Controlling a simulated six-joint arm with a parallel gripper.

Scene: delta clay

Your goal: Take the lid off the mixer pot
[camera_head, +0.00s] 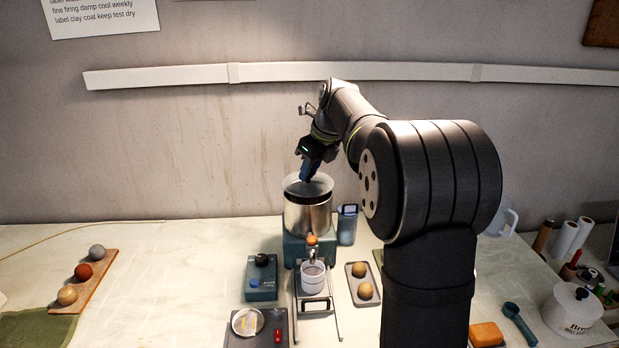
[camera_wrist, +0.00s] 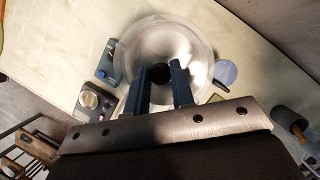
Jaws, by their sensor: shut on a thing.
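The mixer pot (camera_head: 308,220) is a shiny metal cylinder on a teal base (camera_head: 293,247) at the back of the table. Its round, pale, see-through-looking lid (camera_head: 323,187) is at the pot's top; I cannot tell whether it rests on the rim or is slightly above it. In the wrist view the lid (camera_wrist: 165,38) fills the upper middle, with its dark knob (camera_wrist: 160,73) between the two blue fingers. My gripper (camera_head: 306,180) reaches down from above and is shut on the lid's knob. In the wrist view my gripper (camera_wrist: 162,78) hides part of the lid.
A cup (camera_head: 312,277) stands in front of the pot. A teal control box (camera_head: 261,277) is to its left, a blue container (camera_head: 347,225) to its right. A tray with two balls (camera_head: 362,284) lies front right. The table left of the pot is mostly clear.

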